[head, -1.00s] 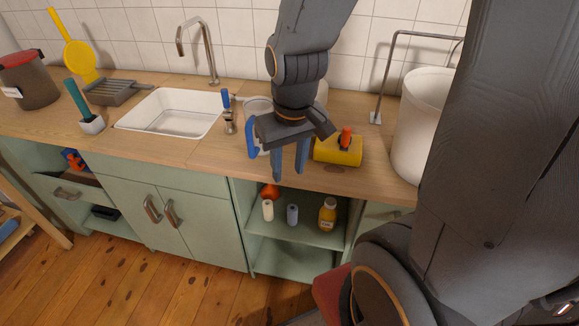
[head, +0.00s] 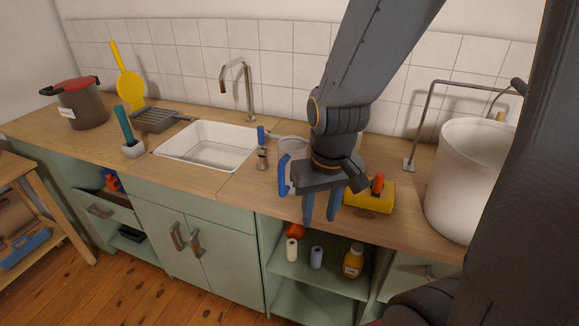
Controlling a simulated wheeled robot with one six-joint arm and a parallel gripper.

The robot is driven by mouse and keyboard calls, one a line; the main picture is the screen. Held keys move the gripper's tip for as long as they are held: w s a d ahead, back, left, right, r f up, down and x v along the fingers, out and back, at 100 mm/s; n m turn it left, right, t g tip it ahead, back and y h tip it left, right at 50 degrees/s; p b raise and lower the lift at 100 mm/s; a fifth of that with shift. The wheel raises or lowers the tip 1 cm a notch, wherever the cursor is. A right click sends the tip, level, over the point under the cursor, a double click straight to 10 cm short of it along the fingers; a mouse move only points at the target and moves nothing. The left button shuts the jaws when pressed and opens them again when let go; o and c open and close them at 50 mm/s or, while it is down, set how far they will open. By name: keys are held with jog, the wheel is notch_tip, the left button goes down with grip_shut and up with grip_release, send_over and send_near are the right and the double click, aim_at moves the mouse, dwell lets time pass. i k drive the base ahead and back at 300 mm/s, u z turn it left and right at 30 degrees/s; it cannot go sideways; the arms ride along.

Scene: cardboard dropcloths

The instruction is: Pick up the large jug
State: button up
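A pale jug (head: 293,147) with a blue handle (head: 284,176) stands on the wooden counter, right of the sink. It is partly hidden behind my arm, so its full size is unclear. My gripper (head: 320,208) points down in front of the jug, just right of its handle in the picture. Its two fingers are apart with nothing visible between them. I cannot tell whether a finger touches the jug.
A yellow block-shaped item (head: 369,199) with an orange part lies right of my gripper. A big white bucket (head: 463,180) stands farther right. A sink (head: 208,145) and tap (head: 249,90) are left. Bottles (head: 353,262) stand on the open shelf below.

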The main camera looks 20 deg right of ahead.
aim_at(291, 147)
jog(key=u, duration=2.05)
jog(key=i, duration=1.2)
jog(key=z, duration=3.25)
